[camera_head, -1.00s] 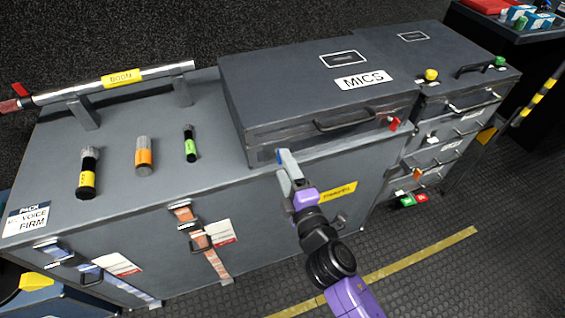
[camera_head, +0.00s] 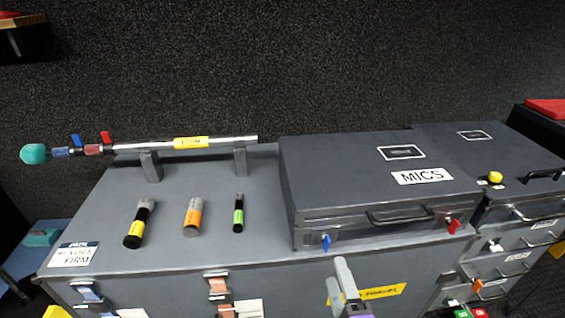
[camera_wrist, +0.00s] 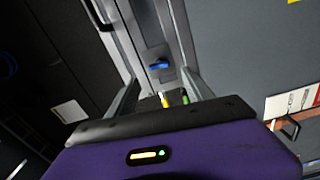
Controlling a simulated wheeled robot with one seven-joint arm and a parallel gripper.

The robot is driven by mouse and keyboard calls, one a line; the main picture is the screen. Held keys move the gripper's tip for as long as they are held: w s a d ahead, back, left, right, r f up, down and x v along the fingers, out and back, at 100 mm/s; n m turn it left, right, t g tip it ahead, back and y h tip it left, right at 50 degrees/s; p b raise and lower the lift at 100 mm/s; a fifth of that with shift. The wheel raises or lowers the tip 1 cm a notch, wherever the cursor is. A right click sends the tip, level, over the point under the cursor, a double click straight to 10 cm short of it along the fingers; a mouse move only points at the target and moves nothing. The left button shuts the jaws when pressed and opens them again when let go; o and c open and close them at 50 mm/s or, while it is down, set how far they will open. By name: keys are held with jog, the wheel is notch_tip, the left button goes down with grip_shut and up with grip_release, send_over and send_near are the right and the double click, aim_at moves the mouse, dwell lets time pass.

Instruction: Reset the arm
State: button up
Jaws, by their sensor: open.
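My gripper (camera_head: 341,284) is at the bottom of the head view, in front of the grey cabinet and below the MICS case. Its two grey fingers are apart with nothing between them. In the wrist view my gripper (camera_wrist: 160,92) is open and points toward the case front, with a blue latch (camera_wrist: 158,65) ahead of the fingers. In the head view the blue latch (camera_head: 326,241) is on the left of the case front, above the fingertips and apart from them. The MICS case (camera_head: 340,172) is closed. Most of my arm is out of the head view.
Three microphones, yellow (camera_head: 139,224), orange (camera_head: 192,217) and green (camera_head: 239,213) banded, lie on the cabinet top (camera_head: 110,215). A boom pole (camera_head: 220,142) rests on two stands behind them. A red latch (camera_head: 453,225) is on the case's right. Drawers (camera_head: 508,242) stand further right.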

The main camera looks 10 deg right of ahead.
jog(key=s+r+m+g+p, duration=0.1)
jog(key=s+r+m, duration=0.3)
jog(key=s+m, duration=0.4)
jog(key=s+r+m+g+y+p, duration=0.1)
jog(key=s+r+m+p, duration=0.3)
jog(key=s, duration=1.9)
jog(key=r+m+g, duration=0.1)
jog(key=m, duration=0.2)
jog(key=shift+s+d+m+y+p, duration=0.25)
jog(key=shift+d+m+y+p, duration=0.05)
jog(key=shift+d+m+p, duration=0.1)
jog(key=shift+c, duration=0.4)
